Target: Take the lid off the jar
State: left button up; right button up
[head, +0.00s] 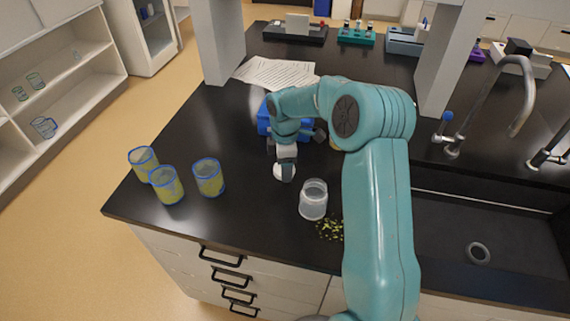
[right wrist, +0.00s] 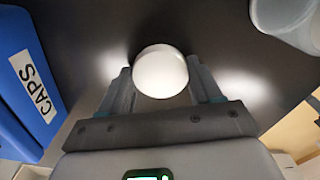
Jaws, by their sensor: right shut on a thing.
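The jar (head: 313,202) is clear and frosted and stands upright on the black bench with its mouth open. Part of it also shows at the top right of the right wrist view (right wrist: 290,14). The round white lid (head: 278,171) is off the jar, to its left and behind it. My right gripper (head: 286,167) is shut on the lid. In the right wrist view the lid (right wrist: 160,72) sits between the two fingers. I cannot tell whether the lid touches the bench. My left gripper is in neither view.
A blue bin (right wrist: 22,80) labelled CAPS stands near the right gripper; my arm partly hides it in the head view (head: 263,119). Yellow-green bits (head: 329,230) lie beside the jar. Three blue-rimmed cups (head: 168,187) stand left. A sink (head: 470,225) is right. Papers (head: 275,73) lie behind.

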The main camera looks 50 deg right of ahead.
jog(key=shift+s+f, duration=0.1)
jog(key=shift+f, duration=0.15)
jog(key=shift+f, duration=0.15)
jog(key=o, duration=1.2)
notch_tip(320, 180, up, 13)
jog(key=shift+f, duration=0.2)
jog(key=shift+f, duration=0.1)
